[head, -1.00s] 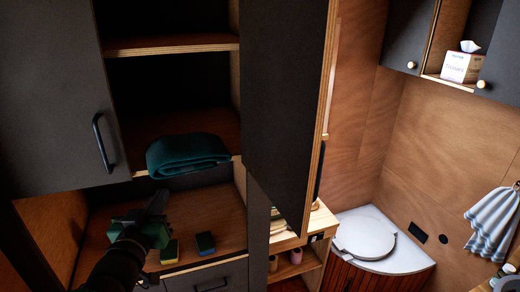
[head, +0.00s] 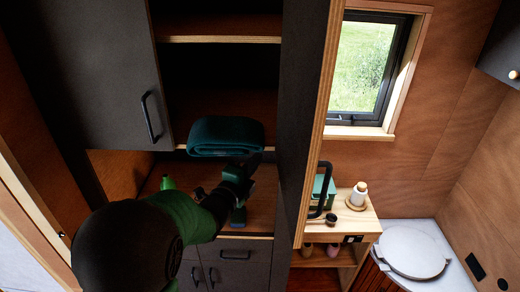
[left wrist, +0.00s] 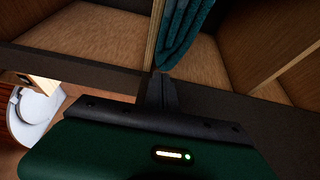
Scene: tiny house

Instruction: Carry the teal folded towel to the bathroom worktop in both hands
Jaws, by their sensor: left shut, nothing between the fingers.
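The teal folded towel (head: 226,135) lies on a shelf of the dark cupboard, its front reaching out over the shelf's edge. In the left wrist view the towel (left wrist: 188,30) hangs above and just right of the fingertips. My left gripper (head: 252,162) is just below the towel's right end in the head view. Its fingers (left wrist: 157,76) are shut with nothing between them. I cannot tell whether they touch the towel. My right gripper is not in view. It is unclear which surface is the bathroom worktop.
A cupboard door (head: 105,70) with a black handle is at left. A tall dark panel (head: 308,110) stands close right of the towel. Beyond it are a wooden counter (head: 350,222) with a bottle (head: 358,195) and a round lid (head: 412,252) on a white surface.

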